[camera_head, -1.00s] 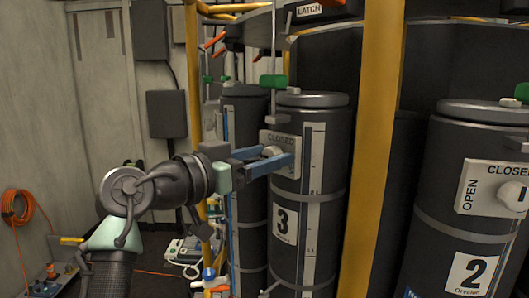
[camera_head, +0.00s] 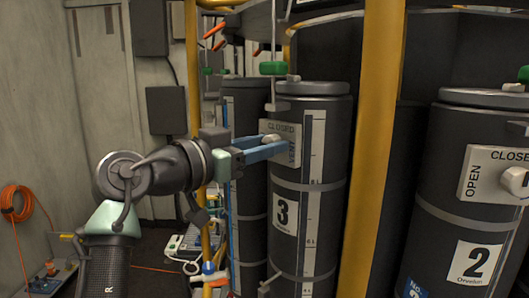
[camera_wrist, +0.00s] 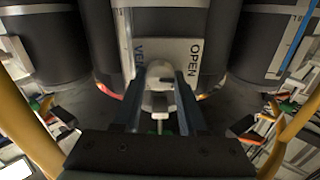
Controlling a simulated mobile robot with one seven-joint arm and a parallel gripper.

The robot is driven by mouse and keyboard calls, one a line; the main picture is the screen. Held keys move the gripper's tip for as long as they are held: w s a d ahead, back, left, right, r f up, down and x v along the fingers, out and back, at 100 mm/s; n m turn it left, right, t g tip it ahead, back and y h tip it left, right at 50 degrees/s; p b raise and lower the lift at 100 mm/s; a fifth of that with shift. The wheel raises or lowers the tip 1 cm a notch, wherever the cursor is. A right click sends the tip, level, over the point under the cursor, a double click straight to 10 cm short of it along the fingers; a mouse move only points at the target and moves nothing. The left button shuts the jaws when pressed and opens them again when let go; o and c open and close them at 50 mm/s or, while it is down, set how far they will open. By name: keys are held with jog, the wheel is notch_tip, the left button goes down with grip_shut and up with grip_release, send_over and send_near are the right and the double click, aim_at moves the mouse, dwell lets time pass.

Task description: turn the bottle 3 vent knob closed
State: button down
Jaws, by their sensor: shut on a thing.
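Bottle 3 (camera_head: 318,185) is a dark cylinder with a white number 3 label. In the wrist view the fingers (camera_wrist: 159,90) flank the knob. The fingers partly hide it, and its exact turn angle is unclear.
A yellow post (camera_head: 372,150) stands just right of bottle 3. Bottle 2 (camera_head: 440,215), with its own plate and knob (camera_head: 515,180), is beyond it. Another yellow post (camera_head: 192,70) stands left. An orange hose (camera_head: 15,203) hangs on the left wall. A green-handled valve (camera_head: 273,68) is above bottle 3.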

jog(key=shift+s+d+f+m+b, duration=0.1)
jog(key=shift+m+b, duration=2.6)
jog(key=shift+m, duration=1.5)
jog(key=shift+f+m+b, duration=0.1)
jog(key=shift+m+b, duration=2.55)
jog(key=shift+m, duration=1.55)
jog(key=shift+c, duration=2.2)
grip_release()
